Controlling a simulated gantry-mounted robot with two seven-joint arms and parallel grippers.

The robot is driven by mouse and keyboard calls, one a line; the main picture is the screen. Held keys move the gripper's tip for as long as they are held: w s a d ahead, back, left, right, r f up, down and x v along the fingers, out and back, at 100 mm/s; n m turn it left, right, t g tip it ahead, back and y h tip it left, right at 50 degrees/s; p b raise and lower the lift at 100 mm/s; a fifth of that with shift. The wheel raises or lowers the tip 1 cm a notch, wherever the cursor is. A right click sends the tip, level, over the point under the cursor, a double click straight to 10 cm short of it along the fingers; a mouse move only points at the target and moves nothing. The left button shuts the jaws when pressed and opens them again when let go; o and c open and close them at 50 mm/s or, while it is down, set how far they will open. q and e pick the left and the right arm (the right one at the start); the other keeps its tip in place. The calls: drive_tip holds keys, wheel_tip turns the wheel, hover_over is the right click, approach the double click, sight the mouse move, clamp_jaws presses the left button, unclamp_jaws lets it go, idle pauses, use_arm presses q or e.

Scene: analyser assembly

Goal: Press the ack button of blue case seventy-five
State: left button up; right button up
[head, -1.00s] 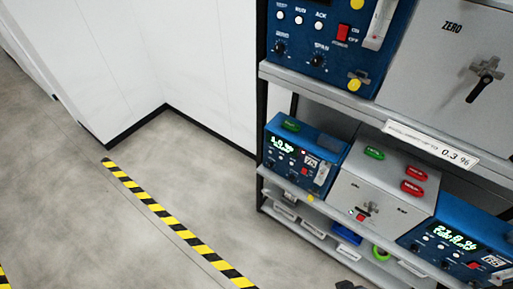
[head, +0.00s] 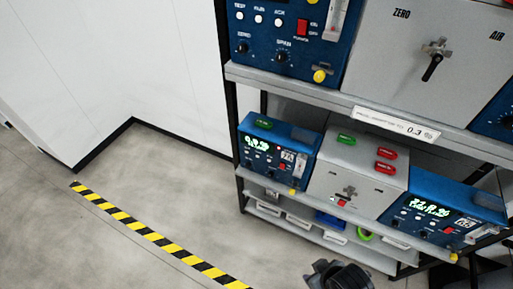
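A small blue case (head: 277,154) stands at the left end of the middle shelf, with a green lit display and a row of small light buttons on its front. Its white number label (head: 287,156) is small and looks like 75, but I cannot read it surely. Neither gripper's fingertips can be made out.
A grey case (head: 345,177) with green and red tags stands between the small blue cases. A large grey ZERO/AIR panel (head: 400,75) is above. A dark rounded part, probably mine, shows at the bottom edge. Bare floor with a yellow-black stripe (head: 150,233) lies left of the rack.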

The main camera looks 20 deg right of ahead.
clamp_jaws()
idle(0.3)
drive_tip(key=shift+d, duration=0.1)
idle(1.0)
drive_tip(key=shift+w, duration=0.1)
idle(0.4)
